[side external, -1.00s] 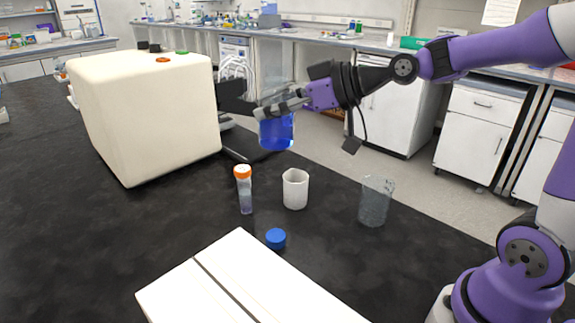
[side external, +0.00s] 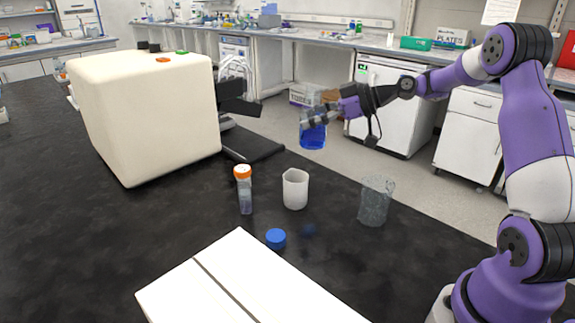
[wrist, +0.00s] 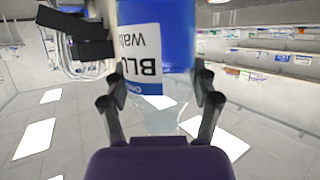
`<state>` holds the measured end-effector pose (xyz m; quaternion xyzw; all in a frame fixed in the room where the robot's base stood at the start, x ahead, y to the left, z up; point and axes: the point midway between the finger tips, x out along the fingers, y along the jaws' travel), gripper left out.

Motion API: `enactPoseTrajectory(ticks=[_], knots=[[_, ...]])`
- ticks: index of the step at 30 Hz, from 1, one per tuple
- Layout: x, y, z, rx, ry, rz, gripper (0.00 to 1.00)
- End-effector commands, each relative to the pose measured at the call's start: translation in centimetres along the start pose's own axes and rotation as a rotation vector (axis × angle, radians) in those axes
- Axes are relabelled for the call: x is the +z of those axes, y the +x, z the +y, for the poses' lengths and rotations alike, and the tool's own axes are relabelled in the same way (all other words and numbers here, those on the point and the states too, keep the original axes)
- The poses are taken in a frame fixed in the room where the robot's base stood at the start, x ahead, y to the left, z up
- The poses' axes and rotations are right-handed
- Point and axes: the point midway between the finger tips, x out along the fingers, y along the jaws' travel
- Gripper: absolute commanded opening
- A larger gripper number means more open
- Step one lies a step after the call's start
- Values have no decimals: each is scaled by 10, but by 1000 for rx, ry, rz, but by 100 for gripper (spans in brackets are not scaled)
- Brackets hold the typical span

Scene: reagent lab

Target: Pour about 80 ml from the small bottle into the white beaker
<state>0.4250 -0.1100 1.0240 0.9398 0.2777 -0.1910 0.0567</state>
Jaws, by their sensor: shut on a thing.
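My gripper (side external: 312,119) is shut on the small bottle (side external: 313,137), a clear bottle with blue liquid. It holds the bottle in the air, above and behind the white beaker. The bottle looks roughly upright in the side view. In the wrist view the bottle (wrist: 178,40) fills the space between the fingers, with a white label whose print appears upside down. The white beaker (side external: 295,190) stands upright on the black bench; its inside bottom is hidden. A blue cap (side external: 276,238) lies on the bench in front of it.
A clear glass beaker (side external: 375,202) stands right of the white beaker. An orange-capped tube (side external: 244,190) stands to its left. A cream box-shaped machine (side external: 145,115) stands at left, and a white box (side external: 240,285) lies in front.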

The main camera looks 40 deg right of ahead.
Motion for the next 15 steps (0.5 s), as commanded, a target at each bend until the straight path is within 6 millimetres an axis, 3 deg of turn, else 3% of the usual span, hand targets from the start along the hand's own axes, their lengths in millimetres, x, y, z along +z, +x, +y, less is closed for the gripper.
enactPoseTrajectory(ticks=[9,15], knots=[[79,13,32,-94,-35,7,20],[112,16,36,-129,-54,11,20]])
